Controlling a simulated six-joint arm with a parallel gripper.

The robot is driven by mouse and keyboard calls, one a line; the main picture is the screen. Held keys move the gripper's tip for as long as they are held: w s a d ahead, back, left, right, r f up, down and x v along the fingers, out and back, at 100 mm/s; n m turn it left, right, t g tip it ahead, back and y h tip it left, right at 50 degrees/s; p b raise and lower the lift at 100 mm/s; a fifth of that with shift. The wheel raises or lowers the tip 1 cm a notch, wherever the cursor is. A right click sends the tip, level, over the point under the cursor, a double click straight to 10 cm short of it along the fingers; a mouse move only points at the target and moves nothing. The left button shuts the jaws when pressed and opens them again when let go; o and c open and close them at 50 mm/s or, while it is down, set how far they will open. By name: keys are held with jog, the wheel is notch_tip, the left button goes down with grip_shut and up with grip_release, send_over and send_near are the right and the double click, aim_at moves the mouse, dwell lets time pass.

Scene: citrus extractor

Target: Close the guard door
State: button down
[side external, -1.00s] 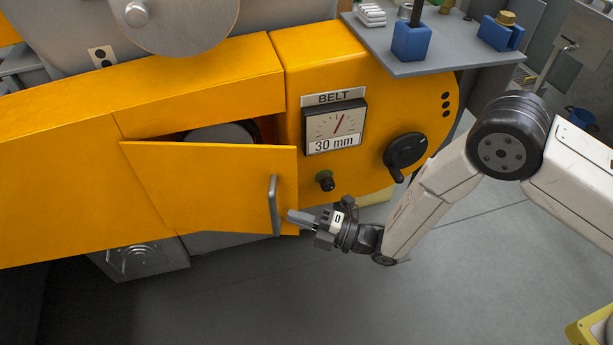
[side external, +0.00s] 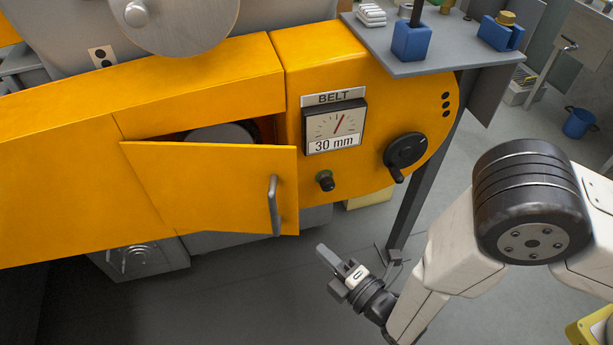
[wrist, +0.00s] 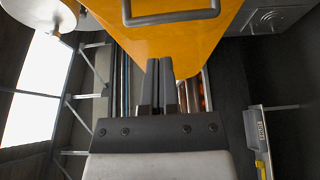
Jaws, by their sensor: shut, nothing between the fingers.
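The orange guard door (side external: 215,190) stands ajar on the machine's front, with a dark gap along its top edge. Its grey bar handle (side external: 274,205) is upright near the door's right edge. In the wrist view the door (wrist: 170,45) fills the top middle, with its handle (wrist: 170,18) at the upper edge. My gripper (side external: 328,258) is shut and empty, below and right of the handle and apart from the door. The two fingers (wrist: 160,75) show side by side in the wrist view.
A belt gauge (side external: 334,127) reading 30 mm, a black knob (side external: 325,181) and a black crank dial (side external: 405,151) sit right of the door. A grey shelf (side external: 440,62) with blue blocks juts out above. Grey floor is open below the door.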

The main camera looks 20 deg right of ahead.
send_near(287, 194)
jog(key=w+a, duration=0.4)
jog(key=w, duration=0.1)
jog(key=shift+w, duration=0.6)
dwell(0.5)
jog(key=shift+w+d, duration=0.3)
jog(key=shift+w, duration=0.25)
jog(key=w+d, duration=0.2)
jog(key=w, duration=0.7)
jog(key=shift+w, duration=0.25)
jog(key=shift+s, duration=0.15)
